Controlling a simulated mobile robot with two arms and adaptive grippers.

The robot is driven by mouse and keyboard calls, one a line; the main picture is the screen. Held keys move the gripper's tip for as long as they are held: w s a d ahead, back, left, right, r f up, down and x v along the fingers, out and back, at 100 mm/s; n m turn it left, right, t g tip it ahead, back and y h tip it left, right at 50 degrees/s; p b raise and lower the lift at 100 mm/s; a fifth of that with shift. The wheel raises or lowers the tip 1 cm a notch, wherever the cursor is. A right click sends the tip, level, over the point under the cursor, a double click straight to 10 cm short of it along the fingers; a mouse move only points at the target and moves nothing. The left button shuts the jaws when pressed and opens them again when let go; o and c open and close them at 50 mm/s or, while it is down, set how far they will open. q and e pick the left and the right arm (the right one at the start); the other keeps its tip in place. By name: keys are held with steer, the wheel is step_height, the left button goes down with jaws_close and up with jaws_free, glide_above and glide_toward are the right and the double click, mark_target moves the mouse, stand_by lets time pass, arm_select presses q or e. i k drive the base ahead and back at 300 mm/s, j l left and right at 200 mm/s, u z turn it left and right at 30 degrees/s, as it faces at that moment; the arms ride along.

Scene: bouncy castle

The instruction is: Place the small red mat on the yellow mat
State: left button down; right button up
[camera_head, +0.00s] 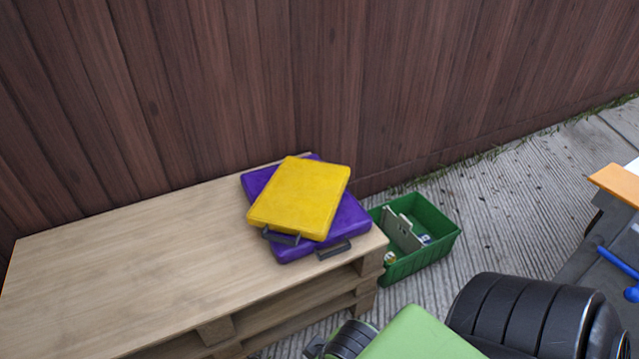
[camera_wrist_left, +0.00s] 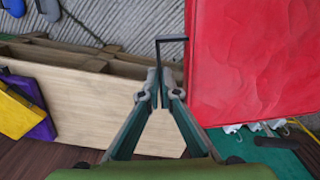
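The small red mat (camera_wrist_left: 250,65) fills the right of the left wrist view, with a thin black handle (camera_wrist_left: 172,39) on its left side. My left gripper (camera_wrist_left: 158,80) has its fingertips together on this handle; the mat is beside the fingers. The red mat and both grippers are out of the head view. The yellow mat (camera_head: 301,197) lies flat, slightly turned, on a larger purple mat (camera_head: 345,222) on a wooden pallet table (camera_head: 130,260). The yellow mat also shows at the left edge of the left wrist view (camera_wrist_left: 17,113), on the purple one (camera_wrist_left: 44,129).
A green crate (camera_head: 425,262) with small items stands on the ground right of the pallet. A wooden fence (camera_head: 400,90) runs behind. The pallet's left part is bare. An orange-edged object (camera_head: 615,182) and blue items (camera_head: 620,264) are at the far right.

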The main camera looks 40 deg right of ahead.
mark_target(298, 190)
steer(key=z, duration=0.4)
steer(key=i+z, duration=0.1)
steer(key=z, duration=0.65)
steer(key=i+z, duration=0.1)
steer(key=z, duration=0.3)
steer(key=i+j+z, duration=0.1)
steer(key=i+j, duration=0.55)
steer(key=j, duration=0.15)
